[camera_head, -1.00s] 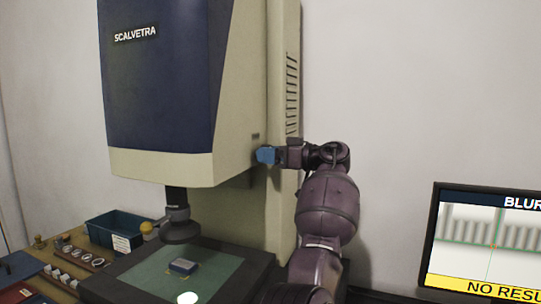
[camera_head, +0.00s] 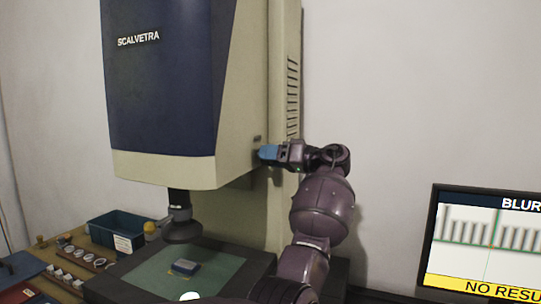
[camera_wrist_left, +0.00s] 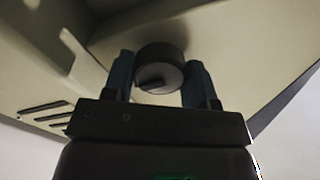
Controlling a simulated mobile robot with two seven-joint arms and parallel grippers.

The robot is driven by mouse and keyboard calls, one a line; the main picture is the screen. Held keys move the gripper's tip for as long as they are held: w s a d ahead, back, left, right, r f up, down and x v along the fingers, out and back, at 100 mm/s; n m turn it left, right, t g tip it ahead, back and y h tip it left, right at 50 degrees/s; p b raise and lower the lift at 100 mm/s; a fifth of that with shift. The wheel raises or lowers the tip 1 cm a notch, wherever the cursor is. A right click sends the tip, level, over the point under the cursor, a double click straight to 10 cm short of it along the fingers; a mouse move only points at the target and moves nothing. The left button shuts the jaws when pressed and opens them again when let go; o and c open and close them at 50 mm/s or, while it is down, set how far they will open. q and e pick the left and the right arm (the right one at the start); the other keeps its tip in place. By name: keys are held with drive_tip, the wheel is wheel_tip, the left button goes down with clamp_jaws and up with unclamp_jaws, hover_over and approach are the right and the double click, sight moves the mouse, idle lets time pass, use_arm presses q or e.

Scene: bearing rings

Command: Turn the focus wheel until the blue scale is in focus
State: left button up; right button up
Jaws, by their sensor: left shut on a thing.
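My left gripper (camera_head: 268,152) is at the right side of the tall cream and navy machine (camera_head: 165,80). In the left wrist view its two blue fingers (camera_wrist_left: 160,78) are shut on the dark round focus wheel (camera_wrist_left: 158,54), one finger on each side. The wheel has a lighter face with a dark slot. A small blue block (camera_head: 186,267), perhaps the blue scale, lies on the green stage (camera_head: 215,272) under the lens (camera_head: 182,230). The monitor (camera_head: 485,245) shows grey tick marks with fairly distinct edges, under cut-off text "BLUR" and above "NO RESU". My right gripper is out of view.
A blue bin (camera_head: 118,232) and a wooden rack (camera_head: 85,262) with rings and small blocks stand left of the stage. The cream column rises close behind my left gripper. The wall between the arm and the monitor is clear.

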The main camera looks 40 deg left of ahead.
use_arm(q)
drive_tip(key=m+p, duration=0.1)
drive_tip(key=m, duration=0.2)
drive_tip(key=shift+r, duration=0.2)
drive_tip(key=shift+f+m+p, duration=0.1)
drive_tip(key=shift+m+p, duration=0.25)
drive_tip(key=shift+m, duration=0.25)
drive_tip(key=o, duration=0.9)
drive_tip(key=shift+o, duration=0.2)
drive_tip(key=shift+f, duration=0.1)
drive_tip(key=b+v, duration=0.1)
drive_tip(key=v, duration=1)
drive_tip(key=shift+w, duration=0.1)
